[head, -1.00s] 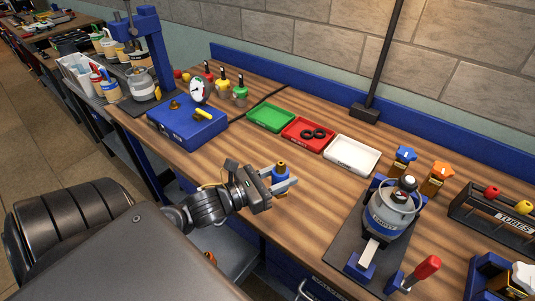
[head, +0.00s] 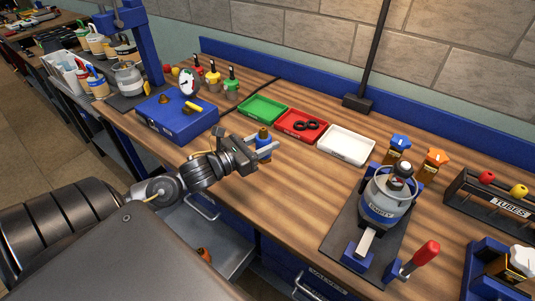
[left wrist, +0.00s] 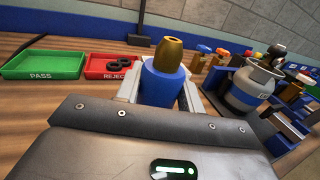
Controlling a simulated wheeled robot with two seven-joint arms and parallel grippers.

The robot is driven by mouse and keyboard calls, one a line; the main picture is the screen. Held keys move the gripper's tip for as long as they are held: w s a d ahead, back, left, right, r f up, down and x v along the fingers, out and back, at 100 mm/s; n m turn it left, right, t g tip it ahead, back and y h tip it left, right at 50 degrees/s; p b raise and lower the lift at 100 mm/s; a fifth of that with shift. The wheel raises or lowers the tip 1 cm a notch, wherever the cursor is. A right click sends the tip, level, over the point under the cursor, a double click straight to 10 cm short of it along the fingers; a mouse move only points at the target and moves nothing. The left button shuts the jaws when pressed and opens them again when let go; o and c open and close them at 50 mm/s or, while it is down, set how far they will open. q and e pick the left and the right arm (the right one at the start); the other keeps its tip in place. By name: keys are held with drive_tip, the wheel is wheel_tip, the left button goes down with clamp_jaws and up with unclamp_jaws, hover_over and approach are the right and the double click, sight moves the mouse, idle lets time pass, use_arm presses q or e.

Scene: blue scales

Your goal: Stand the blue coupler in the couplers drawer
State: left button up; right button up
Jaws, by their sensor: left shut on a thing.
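The blue coupler (head: 263,147), with its brass-coloured top, is upright between the fingers of my left gripper (head: 262,149). The gripper is shut on it above the workbench, in front of the green tray. In the left wrist view the coupler (left wrist: 162,82) stands between the two fingers, its brass top uppermost. An open grey drawer (head: 228,238) juts out below the bench's front edge, lower and nearer than the gripper. An orange piece (head: 204,254) shows in it, partly cut off by my own body. I cannot read a label on this drawer. My right gripper is not in view.
Green (head: 262,109), red (head: 302,125) and white (head: 346,146) trays lie behind the gripper. A blue case (head: 177,118) sits left. A grey canister (head: 387,198) in a stand with a red-handled lever (head: 425,253) is at right. Bare bench lies between.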

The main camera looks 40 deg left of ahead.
use_arm(q)
drive_tip(key=w+f, duration=0.1)
drive_tip(key=f, duration=0.1)
drive_tip(key=w+a+f, duration=0.2)
drive_tip(key=w+f, duration=0.1)
drive_tip(key=shift+w+f+p, duration=0.1)
drive_tip(key=shift+f+p, duration=0.2)
drive_tip(key=shift+p, duration=0.1)
wheel_tip(320, 180, down, 3)
drive_tip(key=shift+w+a+f+p, duration=0.15)
drive_tip(key=shift+f+p, duration=0.05)
drive_tip(key=shift+p, duration=0.5)
drive_tip(key=shift+f+b, duration=0.25)
drive_tip(key=shift+b, duration=0.05)
drive_tip(key=o, duration=1.1)
drive_tip(key=shift+o, duration=0.2)
drive_tip(key=shift+r, duration=0.1)
